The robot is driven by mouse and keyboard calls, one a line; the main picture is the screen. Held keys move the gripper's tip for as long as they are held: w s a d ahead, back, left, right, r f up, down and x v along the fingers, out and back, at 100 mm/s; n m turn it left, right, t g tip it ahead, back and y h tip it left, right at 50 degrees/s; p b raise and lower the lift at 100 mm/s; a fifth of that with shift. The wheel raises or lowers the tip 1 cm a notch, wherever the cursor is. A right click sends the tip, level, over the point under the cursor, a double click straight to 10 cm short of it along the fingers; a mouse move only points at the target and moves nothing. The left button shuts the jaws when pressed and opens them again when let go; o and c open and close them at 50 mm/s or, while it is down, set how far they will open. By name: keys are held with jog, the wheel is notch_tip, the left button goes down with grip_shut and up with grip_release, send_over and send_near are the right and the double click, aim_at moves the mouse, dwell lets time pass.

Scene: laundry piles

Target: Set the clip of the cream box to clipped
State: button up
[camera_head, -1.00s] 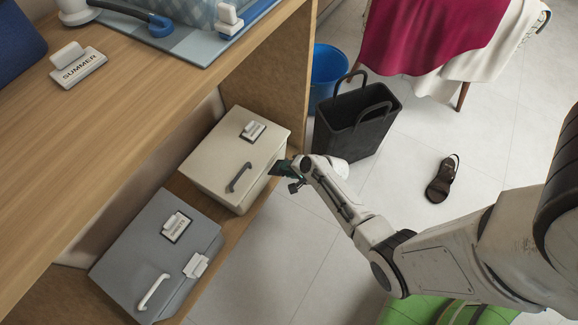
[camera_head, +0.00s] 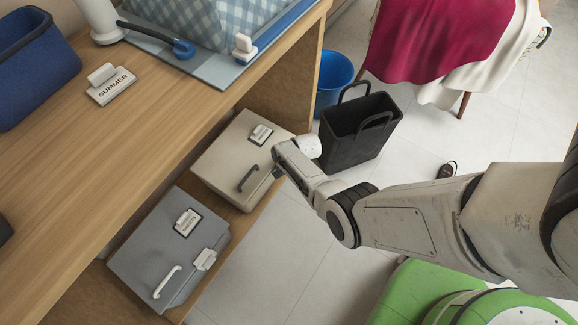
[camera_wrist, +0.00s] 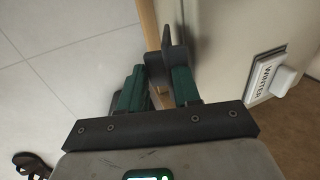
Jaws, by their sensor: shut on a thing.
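The cream box (camera_head: 222,158) stands on the low wooden shelf in the head view, with a dark handle and a small label with a white tab on it. Its pale wall (camera_wrist: 222,40) fills the upper right of the wrist view, beside a label reading WINTER (camera_wrist: 262,75). My gripper (camera_wrist: 164,82) is at the box's right edge, its green fingers closed on a dark grey piece (camera_wrist: 173,40) that looks like the clip. My wrist hides the clip in the head view, and its setting cannot be told.
A grey box (camera_head: 150,245) with a pale clip (camera_head: 205,259) stands next to the cream box. A black bag (camera_head: 350,135) and a blue bucket (camera_head: 333,75) stand nearby. The tiled floor in front is mostly open.

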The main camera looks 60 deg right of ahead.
jog(key=shift+w+a+g, duration=0.1)
jog(key=shift+w+g, duration=0.1)
jog(key=shift+g, duration=0.2)
dwell(0.4)
jog(key=o, duration=0.7)
jog(key=shift+o, duration=1.1)
jog(key=shift+w+r, duration=0.1)
jog(key=shift+s+f+t, duration=0.35)
jog(key=shift+s+t, duration=0.2)
jog(key=shift+t, duration=0.15)
jog(key=f+t+b, duration=0.1)
jog(key=t+b, duration=0.1)
jog(key=b, duration=0.2)
jog(key=s+f+t+b, duration=0.1)
jog(key=t+b, duration=0.1)
jog(key=b, duration=0.2)
jog(key=s+f+t+b, duration=0.1)
jog(key=t+b, duration=0.1)
jog(key=b, duration=0.2)
jog(key=shift+s+f+b, duration=0.2)
jog(key=shift+s+b, duration=0.05)
jog(key=shift+b, duration=0.05)
